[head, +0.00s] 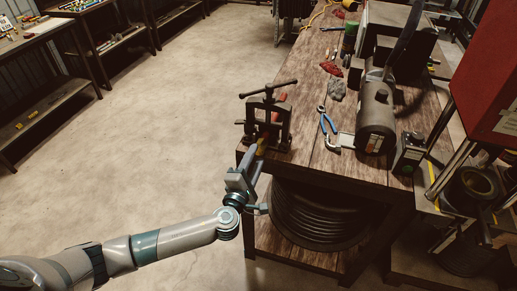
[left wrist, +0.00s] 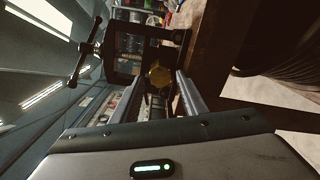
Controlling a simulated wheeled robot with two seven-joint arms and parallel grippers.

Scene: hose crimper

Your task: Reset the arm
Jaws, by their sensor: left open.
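My left arm reaches in from the lower left of the head view. My left gripper (head: 259,149) is at the near left corner of the wooden workbench, right in front of a dark clamp-like vise (head: 270,112) with a T-handle on top. In the left wrist view, the two fingers of the gripper (left wrist: 161,88) are apart, and a yellow hexagonal fitting (left wrist: 158,75) shows between or just beyond them. The vise frame (left wrist: 115,45) and its T-handle (left wrist: 85,50) stand beyond. I cannot tell whether the fingers touch the fitting. My right gripper is out of view.
The workbench (head: 310,150) holds blue-handled pliers (head: 327,121), a grey cloth (head: 337,89) and a dark cylindrical machine (head: 376,118). A coiled black hose (head: 318,215) lies on its lower shelf. A red machine (head: 490,75) stands at right. The concrete floor at left is clear.

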